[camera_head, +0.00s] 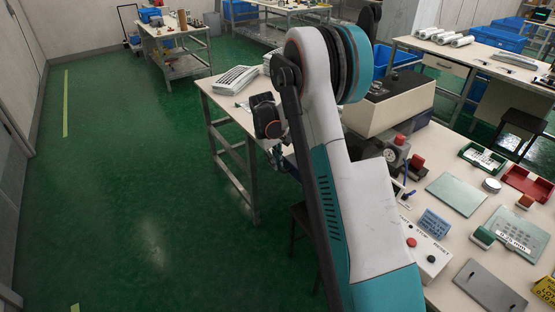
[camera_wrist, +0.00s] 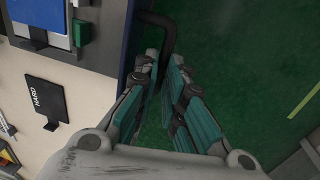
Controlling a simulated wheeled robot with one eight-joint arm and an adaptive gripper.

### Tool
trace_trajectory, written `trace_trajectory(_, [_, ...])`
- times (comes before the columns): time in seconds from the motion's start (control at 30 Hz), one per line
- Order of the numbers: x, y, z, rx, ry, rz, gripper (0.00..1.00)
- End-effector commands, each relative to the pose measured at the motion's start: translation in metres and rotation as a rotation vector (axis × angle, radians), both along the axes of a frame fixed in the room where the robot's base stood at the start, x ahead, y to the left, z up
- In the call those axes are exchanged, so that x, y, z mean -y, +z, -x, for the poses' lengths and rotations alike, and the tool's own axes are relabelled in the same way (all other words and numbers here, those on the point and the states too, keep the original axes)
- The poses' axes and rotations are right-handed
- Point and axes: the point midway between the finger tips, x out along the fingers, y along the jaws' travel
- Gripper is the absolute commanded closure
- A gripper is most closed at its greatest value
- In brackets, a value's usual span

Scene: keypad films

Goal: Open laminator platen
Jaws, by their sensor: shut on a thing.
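The laminator, as far as I can tell, is the beige box-shaped machine (camera_head: 390,105) on the right-hand bench in the head view, partly hidden by my arm. In the wrist view a dark blue machine edge (camera_wrist: 115,35) runs down the left of centre. A black bent handle (camera_wrist: 158,20) sticks out from it and curves down between my fingers. My gripper (camera_wrist: 166,65) is shut on this handle, with one finger on each side. In the head view my arm hides most of the gripper and the handle. Whether the platen is raised cannot be told.
A control box (camera_head: 425,250) with red and black buttons, a green tray (camera_head: 482,157) and a red tray (camera_head: 527,184) lie on the bench. A black HARD card (camera_wrist: 58,97) shows in the wrist view. The green floor (camera_head: 130,180) at left is clear.

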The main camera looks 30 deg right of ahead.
Motion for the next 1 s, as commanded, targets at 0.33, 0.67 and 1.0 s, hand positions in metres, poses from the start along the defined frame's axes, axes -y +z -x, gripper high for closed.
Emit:
trace_trajectory(0.33, [0.001,0.000,0.000,0.001,0.000,0.001,0.70])
trace_trajectory(0.67, [-0.004,0.026,0.000,0.001,0.001,0.001,0.70])
trace_trajectory(1.0, [-0.016,0.092,0.001,0.000,0.001,0.001,0.70])
